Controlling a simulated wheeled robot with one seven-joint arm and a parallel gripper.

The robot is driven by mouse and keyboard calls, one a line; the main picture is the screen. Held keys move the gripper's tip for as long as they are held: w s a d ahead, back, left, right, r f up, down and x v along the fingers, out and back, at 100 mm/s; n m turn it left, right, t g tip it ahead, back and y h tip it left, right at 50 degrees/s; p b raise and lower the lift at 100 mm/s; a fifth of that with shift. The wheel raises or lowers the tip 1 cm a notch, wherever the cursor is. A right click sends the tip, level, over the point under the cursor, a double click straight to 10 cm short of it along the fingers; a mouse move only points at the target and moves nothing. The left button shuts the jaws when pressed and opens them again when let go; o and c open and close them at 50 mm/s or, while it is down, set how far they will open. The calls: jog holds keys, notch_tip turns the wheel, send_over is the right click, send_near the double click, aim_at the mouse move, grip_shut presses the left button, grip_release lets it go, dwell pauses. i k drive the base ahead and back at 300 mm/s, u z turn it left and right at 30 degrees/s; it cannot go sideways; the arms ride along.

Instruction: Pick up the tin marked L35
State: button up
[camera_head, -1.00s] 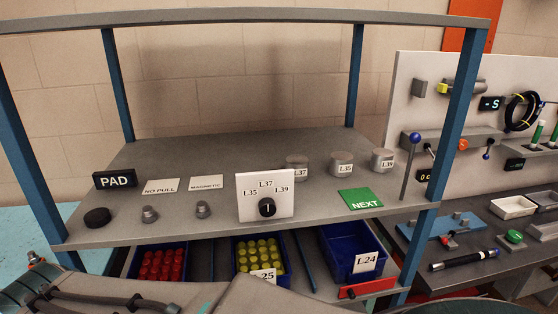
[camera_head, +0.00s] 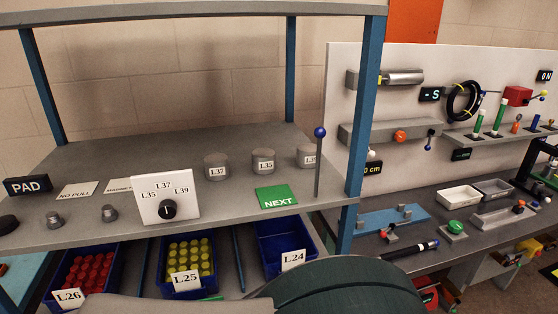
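The tin marked L35 (camera_head: 263,162) is a short grey cylinder with a white label. It stands upright on the grey shelf (camera_head: 130,155), between the tin marked L37 (camera_head: 216,167) on its left and another tin (camera_head: 309,156) on its right, whose label is partly cut off and hard to read. A green NEXT card (camera_head: 277,197) lies in front of the L35 tin. My gripper is not in view; only parts of my own body show along the bottom edge.
A white selector panel with a black knob (camera_head: 168,209) stands left of the tins. A thin rod with a blue ball (camera_head: 320,133) rises at the shelf's right end. Blue posts (camera_head: 363,130) frame the shelf. Blue bins (camera_head: 284,247) sit below. A tool bench (camera_head: 440,215) is on the right.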

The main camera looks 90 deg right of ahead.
aim_at(263, 158)
jog(key=k, duration=0.85)
jog(key=z, duration=1.75)
